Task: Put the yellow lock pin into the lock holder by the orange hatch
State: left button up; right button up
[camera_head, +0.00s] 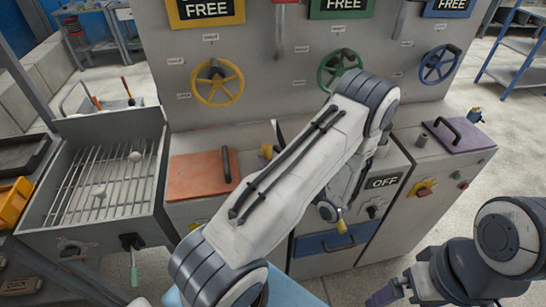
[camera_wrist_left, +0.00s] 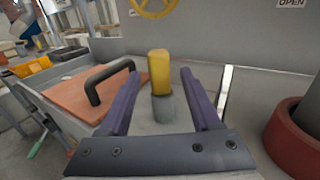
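The yellow lock pin (camera_wrist_left: 159,72) stands upright in the left wrist view, at the top of a short grey cylinder (camera_wrist_left: 163,108) that looks like the lock holder. How deep it sits cannot be told. The orange hatch (camera_wrist_left: 93,97) with its dark handle lies just left of it. My left gripper (camera_wrist_left: 160,82) is open, its purple fingers on either side of the pin with gaps. In the head view the pin (camera_head: 266,151) shows beside the orange hatch (camera_head: 196,176), partly hidden by my left arm. My right gripper (camera_head: 385,293) is at the lower right, its opening unclear.
A metal grate tray (camera_head: 103,190) with white lumps is left of the hatch. A purple hatch (camera_head: 459,136) with a grey cylinder (camera_head: 421,140) is at the right. Yellow (camera_head: 218,83), green and blue (camera_head: 440,64) wheels are on the back panel. A red-brown cylinder (camera_wrist_left: 296,140) is close at right.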

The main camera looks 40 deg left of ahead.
pick_arm(q)
jog(key=shift+d, duration=0.15)
jog(key=shift+d+f, duration=0.1)
jog(key=shift+d, duration=0.25)
jog(key=s+d+b, duration=0.2)
jog(key=d+b, duration=0.1)
jog(key=d, duration=0.6)
jog(key=shift+d, duration=0.2)
